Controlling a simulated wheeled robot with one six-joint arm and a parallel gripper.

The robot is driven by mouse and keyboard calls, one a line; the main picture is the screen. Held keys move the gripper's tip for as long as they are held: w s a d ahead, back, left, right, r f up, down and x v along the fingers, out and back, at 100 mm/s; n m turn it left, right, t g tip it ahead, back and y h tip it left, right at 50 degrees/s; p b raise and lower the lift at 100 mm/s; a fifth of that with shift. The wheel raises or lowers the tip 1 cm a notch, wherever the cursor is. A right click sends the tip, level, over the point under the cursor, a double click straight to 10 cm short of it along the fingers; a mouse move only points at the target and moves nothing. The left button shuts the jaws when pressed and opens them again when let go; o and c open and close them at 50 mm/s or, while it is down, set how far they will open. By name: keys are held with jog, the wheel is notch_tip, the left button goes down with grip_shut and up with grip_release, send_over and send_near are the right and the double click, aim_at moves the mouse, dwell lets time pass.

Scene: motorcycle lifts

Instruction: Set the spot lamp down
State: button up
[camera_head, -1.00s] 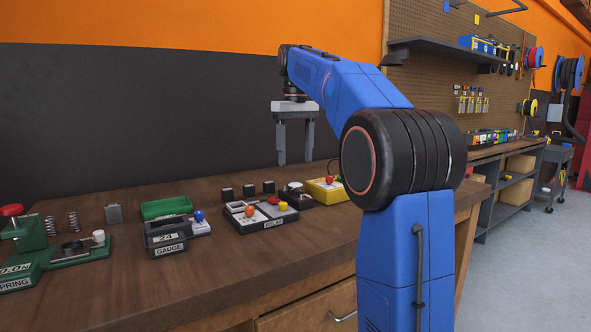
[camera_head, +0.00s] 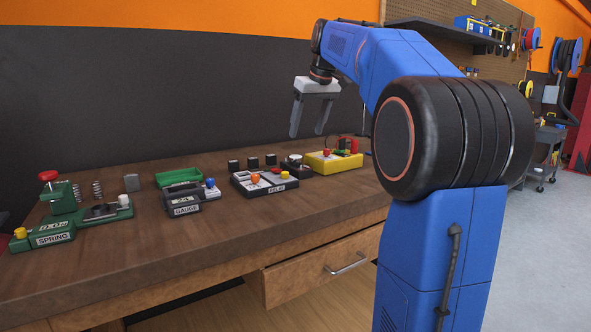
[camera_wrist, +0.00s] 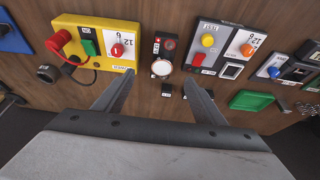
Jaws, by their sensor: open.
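My gripper (camera_head: 308,132) is open and empty, tilted, above the back of the wooden bench. In the wrist view its two fingers (camera_wrist: 158,82) point at the bench, apart. A small black unit with a round pale face (camera_wrist: 162,67) lies between and just beyond the fingertips in that view. It also shows in the head view (camera_head: 294,162), standing on the bench between the relay box and the yellow box. It may be the spot lamp, but I cannot tell for sure. Nothing is between the fingers.
On the wooden bench (camera_head: 150,253) stand a yellow box (camera_head: 333,162), a relay box (camera_head: 264,182), a gauge box (camera_head: 184,205), a green tray (camera_head: 179,177), a spring tester (camera_head: 62,194) and small black blocks (camera_head: 253,162). The bench's front strip is clear.

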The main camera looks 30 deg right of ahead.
aim_at(298, 158)
jog(key=x, duration=0.8)
jog(key=shift+a+x, duration=0.15)
jog(key=shift+x, duration=1.15)
jog(key=shift+a+x, duration=0.15)
jog(key=shift+x, duration=1.15)
jog(key=shift+s, duration=0.15)
grip_shut()
